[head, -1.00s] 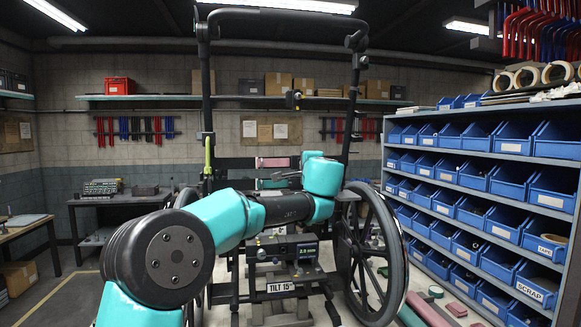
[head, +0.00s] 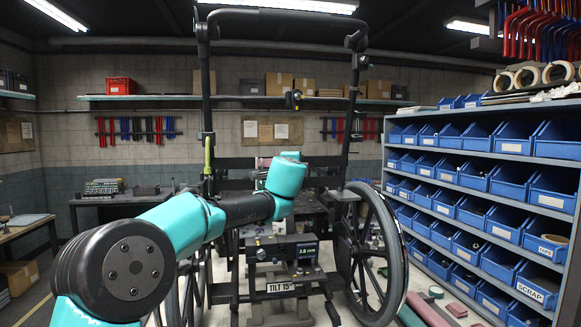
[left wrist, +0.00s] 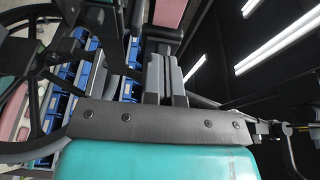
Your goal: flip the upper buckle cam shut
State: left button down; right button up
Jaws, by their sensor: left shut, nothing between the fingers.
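The wheelchair's black back frame (head: 207,90) stands upright in the head view, with dark cross straps (head: 236,163) between its posts. A small pink piece (head: 262,162) shows beside my arm; a pink surface (left wrist: 168,12) also shows at the top of the left wrist view. I cannot make out the upper buckle cam in either view. My left arm reaches in between the posts, and its teal wrist hides what lies behind it. In the left wrist view my left gripper (left wrist: 168,72) has its grey fingers together and holds nothing. My right gripper is not in view.
The wheels (head: 372,255) flank a TILT 15° bench fixture (head: 288,257) below my arm. A rack of blue bins (head: 480,180) stands close on the right. A side bench (head: 130,199) stands at the back left.

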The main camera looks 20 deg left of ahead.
pick_arm(q)
jog(key=s+a, duration=0.1)
jog(key=s, duration=1.2)
jog(key=shift+a, duration=0.1)
dwell(0.5)
